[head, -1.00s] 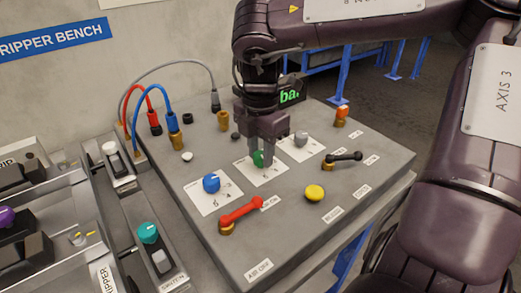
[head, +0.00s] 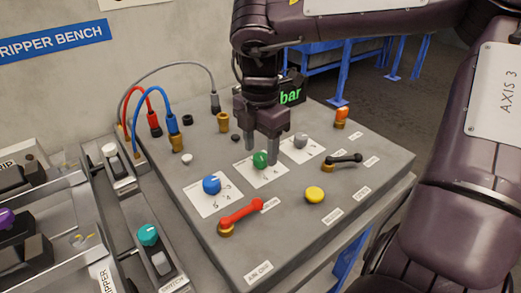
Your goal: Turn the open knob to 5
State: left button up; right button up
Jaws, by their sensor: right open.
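Three knobs sit on white scale plates on the grey bench panel (head: 300,225): a blue knob (head: 211,185), a green knob (head: 260,159) and a grey knob (head: 300,141). I cannot read which one is marked open. Digits show on the blue knob's plate, partly legible. My right gripper (head: 261,157) points down above the green knob, its two fingers apart on either side of it in the picture. I cannot tell whether they touch it. My left gripper is out of view.
A red lever (head: 241,211), a yellow button (head: 315,194) and a black lever (head: 343,160) stand on the panel near the knobs. Blue and red hoses (head: 150,92) rise at the back left. A dark display (head: 292,92) stands behind the gripper.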

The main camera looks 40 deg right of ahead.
aim_at(260, 156)
notch_tip(260, 156, up, 6)
jog(key=shift+r+p, duration=0.1)
jog(key=shift+p, duration=0.2)
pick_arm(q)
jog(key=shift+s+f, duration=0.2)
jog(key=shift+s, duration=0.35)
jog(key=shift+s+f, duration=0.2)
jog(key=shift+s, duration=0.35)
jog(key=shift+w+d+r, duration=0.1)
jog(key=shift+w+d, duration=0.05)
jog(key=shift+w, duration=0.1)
